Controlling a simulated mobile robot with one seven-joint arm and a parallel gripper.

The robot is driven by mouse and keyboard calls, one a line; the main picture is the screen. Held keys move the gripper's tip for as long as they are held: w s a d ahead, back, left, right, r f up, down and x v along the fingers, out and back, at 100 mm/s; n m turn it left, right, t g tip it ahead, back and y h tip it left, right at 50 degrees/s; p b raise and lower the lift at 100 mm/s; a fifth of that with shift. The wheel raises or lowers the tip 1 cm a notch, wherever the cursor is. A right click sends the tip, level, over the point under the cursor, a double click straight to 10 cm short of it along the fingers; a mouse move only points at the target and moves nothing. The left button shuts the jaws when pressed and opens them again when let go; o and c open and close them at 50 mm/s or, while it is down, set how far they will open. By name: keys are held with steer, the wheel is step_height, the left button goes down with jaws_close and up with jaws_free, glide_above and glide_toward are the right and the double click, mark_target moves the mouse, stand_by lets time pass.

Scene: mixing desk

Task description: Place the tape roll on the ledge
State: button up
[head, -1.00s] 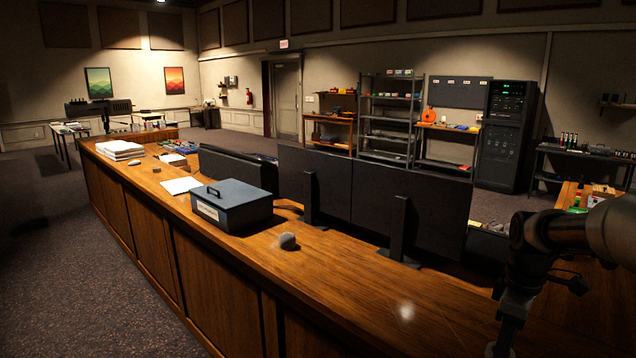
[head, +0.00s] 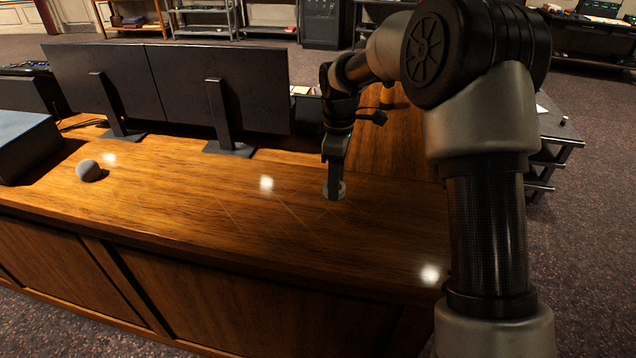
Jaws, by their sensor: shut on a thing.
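My gripper (head: 335,188) points down over the wooden ledge (head: 200,215), right of the middle in the head view. It is shut on a small pale, greenish ring-shaped thing, which I take to be the tape roll (head: 342,189). The fingers hide part of the roll. It is low over the ledge top, close to the surface. I cannot tell whether it touches the wood.
A small grey rounded object (head: 88,170) and a dark box (head: 25,145) are on the ledge at the left. The ledge top around and in front of my gripper is clear.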

mark_target(335, 212)
steer(key=shift+f, duration=3.55)
steer(key=o, duration=1.1)
steer(key=shift+f, duration=0.1)
steer(key=shift+c, duration=0.2)
steer(key=shift+w, duration=0.1)
